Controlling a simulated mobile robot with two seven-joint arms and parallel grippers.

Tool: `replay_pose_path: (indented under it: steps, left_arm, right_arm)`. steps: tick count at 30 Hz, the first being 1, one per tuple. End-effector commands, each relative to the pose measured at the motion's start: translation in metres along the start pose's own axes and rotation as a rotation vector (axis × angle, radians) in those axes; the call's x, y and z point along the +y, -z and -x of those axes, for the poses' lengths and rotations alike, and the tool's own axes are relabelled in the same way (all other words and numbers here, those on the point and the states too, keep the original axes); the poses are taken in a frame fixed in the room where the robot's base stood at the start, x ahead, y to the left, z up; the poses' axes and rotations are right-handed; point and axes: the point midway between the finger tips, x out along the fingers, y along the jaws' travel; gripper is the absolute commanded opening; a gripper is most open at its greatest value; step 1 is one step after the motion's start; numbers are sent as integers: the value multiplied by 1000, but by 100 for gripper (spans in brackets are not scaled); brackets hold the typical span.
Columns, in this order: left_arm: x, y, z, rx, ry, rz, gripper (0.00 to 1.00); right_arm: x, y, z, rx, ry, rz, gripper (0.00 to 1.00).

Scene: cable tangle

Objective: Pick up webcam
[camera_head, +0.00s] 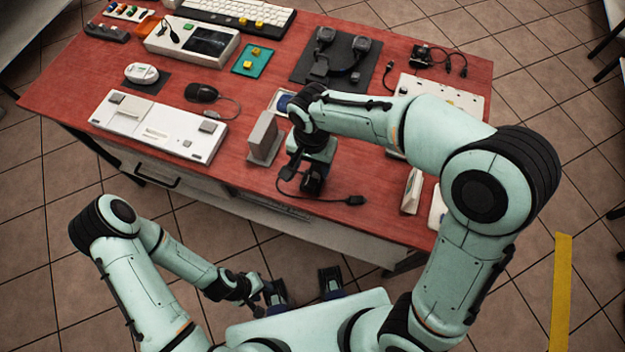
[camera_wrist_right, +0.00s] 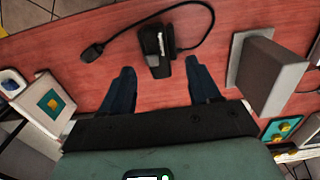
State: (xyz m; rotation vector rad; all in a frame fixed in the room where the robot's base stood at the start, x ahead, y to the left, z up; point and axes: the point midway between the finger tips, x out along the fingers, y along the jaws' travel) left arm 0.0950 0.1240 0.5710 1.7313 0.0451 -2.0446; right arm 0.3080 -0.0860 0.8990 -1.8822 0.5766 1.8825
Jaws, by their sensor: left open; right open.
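The webcam (camera_wrist_right: 157,52), a small black device with a lighter strip and a thin black cable, lies on the red table. In the head view the webcam (camera_head: 312,184) is partly hidden by my right gripper, and its cable curves right to a black plug. My right gripper (camera_wrist_right: 159,70) is open and points down at the webcam. In the right wrist view its two fingertips are on either side of the webcam's near end; contact cannot be told. My left gripper (camera_head: 303,285) is open and empty, low in front of the table.
A grey upright block on a plate (camera_head: 264,138) stands just left of my right gripper; it also shows in the right wrist view (camera_wrist_right: 268,72). A white keyboard-like panel (camera_head: 160,127) lies further left. A white wedge (camera_head: 411,190) stands right. Bare table surrounds the webcam's cable.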

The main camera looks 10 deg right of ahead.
Motion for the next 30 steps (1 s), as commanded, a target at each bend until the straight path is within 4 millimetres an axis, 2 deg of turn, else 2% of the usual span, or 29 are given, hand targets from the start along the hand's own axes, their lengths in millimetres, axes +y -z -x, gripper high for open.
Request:
replay_pose_path:
  steps: [9, 13, 19, 24, 25, 30]
  left_arm:
    - [-2, 0, -4, -1, 0, 0, 43]
    - [-2, 0, -4, -1, 0, 0, 43]
    - [-2, 0, -4, -1, 0, 0, 43]
    - [-2, 0, -4, -1, 0, 0, 43]
    - [-2, 0, -4, -1, 0, 0, 43]
    - [-2, 0, -4, -1, 0, 0, 43]
  right_arm:
    - [3, -1, -44, -2, -5, 1, 62]
    - [3, -1, -51, 0, -2, 0, 62]
    - [3, -1, -51, 0, -1, 0, 62]
    - [3, -1, -51, 0, -1, 1, 6]
    - [3, -1, -51, 0, -1, 1, 0]
    - [2, -1, -50, 0, 0, 1, 0]
